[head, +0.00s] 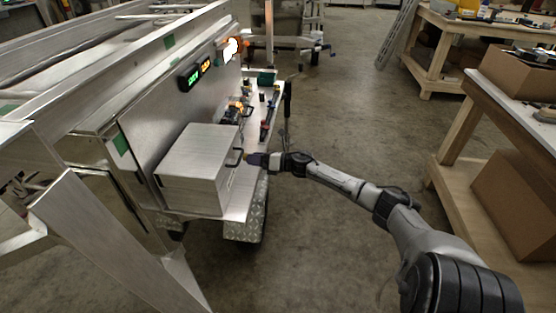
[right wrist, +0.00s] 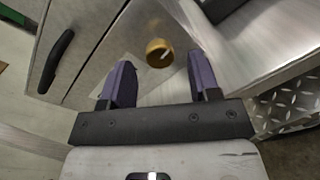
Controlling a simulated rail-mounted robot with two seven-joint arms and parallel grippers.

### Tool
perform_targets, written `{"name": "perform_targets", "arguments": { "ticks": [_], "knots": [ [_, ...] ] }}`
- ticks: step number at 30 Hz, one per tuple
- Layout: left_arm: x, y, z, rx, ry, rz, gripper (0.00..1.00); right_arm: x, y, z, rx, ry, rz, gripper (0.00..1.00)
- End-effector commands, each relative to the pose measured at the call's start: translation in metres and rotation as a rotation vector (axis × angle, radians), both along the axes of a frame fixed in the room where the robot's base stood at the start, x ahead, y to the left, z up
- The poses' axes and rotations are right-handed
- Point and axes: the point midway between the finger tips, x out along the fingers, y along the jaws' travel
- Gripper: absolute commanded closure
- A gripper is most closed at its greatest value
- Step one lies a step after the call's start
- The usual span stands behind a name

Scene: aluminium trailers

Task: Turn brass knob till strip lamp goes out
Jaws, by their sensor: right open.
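The brass knob (right wrist: 158,52) is on the face of a metal box in the right wrist view, with a pale mark on its front. My right gripper (right wrist: 162,70) is open, its two purple fingers on either side of the line to the knob. The knob shows between and just beyond the fingertips; I cannot tell whether they touch it. In the head view my right gripper (head: 254,158) is at the front of the silver box (head: 197,160); the knob is hardly visible there. A bright white-orange lamp (head: 231,48) is lit on the trailer's panel; I cannot tell whether it is the strip lamp. My left gripper is not in view.
A black display (head: 195,76) with green and orange lit figures is on the panel. Small tools lie on the trailer shelf behind the box. A workbench (head: 500,110) stands at right; floor between is clear.

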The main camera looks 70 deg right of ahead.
Motion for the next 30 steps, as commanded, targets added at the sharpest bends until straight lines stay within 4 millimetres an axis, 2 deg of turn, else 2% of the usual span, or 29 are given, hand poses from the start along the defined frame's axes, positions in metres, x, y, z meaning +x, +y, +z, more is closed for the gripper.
{"name": "perform_targets", "arguments": {
  "ticks": [12,18,24,30],
  "knots": [
    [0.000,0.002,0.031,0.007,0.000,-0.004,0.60,-0.072,-0.015,0.005,0.002,0.004,-0.001,0.44],
    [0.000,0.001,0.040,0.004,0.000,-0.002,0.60,-0.101,-0.021,0.006,0.003,0.002,-0.002,0.44],
    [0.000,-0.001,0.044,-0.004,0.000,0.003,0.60,-0.116,-0.024,0.005,0.001,0.001,-0.001,0.44],
    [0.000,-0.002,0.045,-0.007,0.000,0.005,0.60,-0.121,-0.025,0.005,0.000,0.000,0.000,0.44]
  ]
}}
